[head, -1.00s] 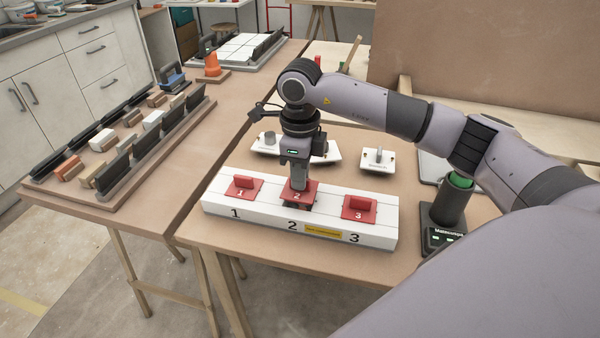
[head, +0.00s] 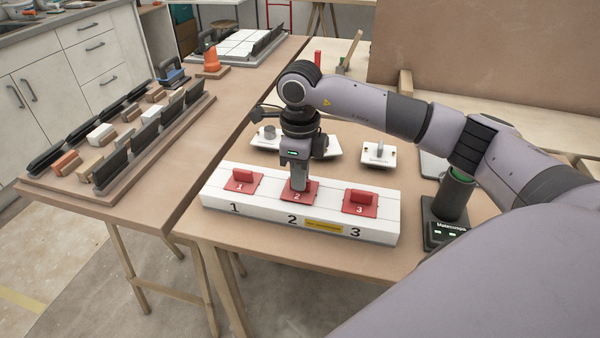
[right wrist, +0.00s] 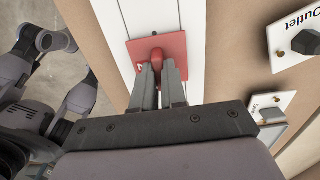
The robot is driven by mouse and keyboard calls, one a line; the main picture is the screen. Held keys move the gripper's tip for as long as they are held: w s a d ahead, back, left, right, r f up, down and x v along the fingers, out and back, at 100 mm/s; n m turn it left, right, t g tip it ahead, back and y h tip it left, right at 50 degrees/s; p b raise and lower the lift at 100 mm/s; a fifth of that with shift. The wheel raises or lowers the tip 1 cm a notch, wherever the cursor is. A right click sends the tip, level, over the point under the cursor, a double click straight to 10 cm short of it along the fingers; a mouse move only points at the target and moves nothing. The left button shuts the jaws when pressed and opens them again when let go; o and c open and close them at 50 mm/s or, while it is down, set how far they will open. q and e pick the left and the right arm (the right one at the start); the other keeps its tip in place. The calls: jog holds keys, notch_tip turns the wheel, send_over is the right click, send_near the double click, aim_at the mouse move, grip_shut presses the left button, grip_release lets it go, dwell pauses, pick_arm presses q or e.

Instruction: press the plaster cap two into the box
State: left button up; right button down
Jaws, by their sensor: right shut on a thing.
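The red plaster cap two (head: 311,194), marked 2, lies at the middle position of the long white box (head: 265,214). It looks flat on the box top, with no clear gap beneath it. My right gripper (head: 298,187) points straight down and is shut on the cap's raised handle. The right wrist view shows its two fingers (right wrist: 162,72) on both sides of the red handle on cap two (right wrist: 178,43). The fingers hide part of the cap. My left gripper does not show in the head view.
Red cap one (head: 243,182) and red cap three (head: 360,203) sit on the box at either side. White plates with fittings (head: 378,154) lie behind it. A dark cylinder on a stand (head: 453,200) is at the right.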

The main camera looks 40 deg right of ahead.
jog(key=shift+f, duration=0.15)
jog(key=c, duration=1.1)
grip_release()
jog(key=shift+r, duration=0.2)
jog(key=shift+r+p, duration=2.15)
jog(key=shift+r, duration=0.8)
notch_tip(320, 180, up, 7)
jog(key=shift+b, duration=0.35)
